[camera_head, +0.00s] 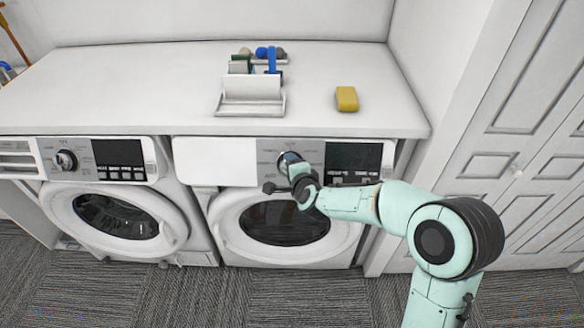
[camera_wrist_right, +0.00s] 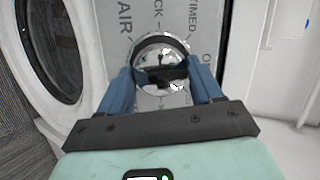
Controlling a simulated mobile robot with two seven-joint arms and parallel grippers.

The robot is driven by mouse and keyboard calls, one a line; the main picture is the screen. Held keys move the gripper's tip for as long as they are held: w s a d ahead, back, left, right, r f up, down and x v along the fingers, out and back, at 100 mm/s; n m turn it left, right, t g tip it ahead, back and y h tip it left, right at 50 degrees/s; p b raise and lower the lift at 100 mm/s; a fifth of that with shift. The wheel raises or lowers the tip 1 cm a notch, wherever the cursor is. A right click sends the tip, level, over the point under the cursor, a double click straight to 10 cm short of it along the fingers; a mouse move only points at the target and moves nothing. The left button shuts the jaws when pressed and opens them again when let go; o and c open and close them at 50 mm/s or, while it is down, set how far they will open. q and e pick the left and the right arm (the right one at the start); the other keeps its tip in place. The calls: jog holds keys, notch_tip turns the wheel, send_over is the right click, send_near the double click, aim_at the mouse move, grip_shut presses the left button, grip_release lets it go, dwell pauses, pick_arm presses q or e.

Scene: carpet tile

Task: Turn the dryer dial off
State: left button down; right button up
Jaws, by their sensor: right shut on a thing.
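The dryer (camera_head: 228,235) is the right-hand white front-loading machine under the counter. Its round chrome dial (camera_head: 287,157) is on the control panel, left of the dark display, and is partly covered by my right gripper in the head view. In the right wrist view the dial (camera_wrist_right: 152,44) sits on a grey panel with printed words, including "AIR" and "TIMED". My right gripper (camera_wrist_right: 164,78) is shut on the dial, with a blue finger on either side of it. The dial's pointer setting cannot be made out. My left gripper is not in view.
A second front-loading machine (camera_head: 180,238) with its own dial (camera_head: 65,160) stands at left. The white counter (camera_head: 150,85) above holds a white tray (camera_head: 250,112) with several items and a yellow sponge (camera_head: 346,99). White panelled doors (camera_head: 515,170) stand at right. Carpet (camera_head: 190,300) lies in front.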

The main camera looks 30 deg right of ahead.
dwell(0.4)
jog(key=o, duration=1.1)
jog(key=shift+c, duration=0.2)
jog(key=shift+s, duration=0.1)
jog(key=v, duration=1.3)
jog(key=shift+a, duration=0.1)
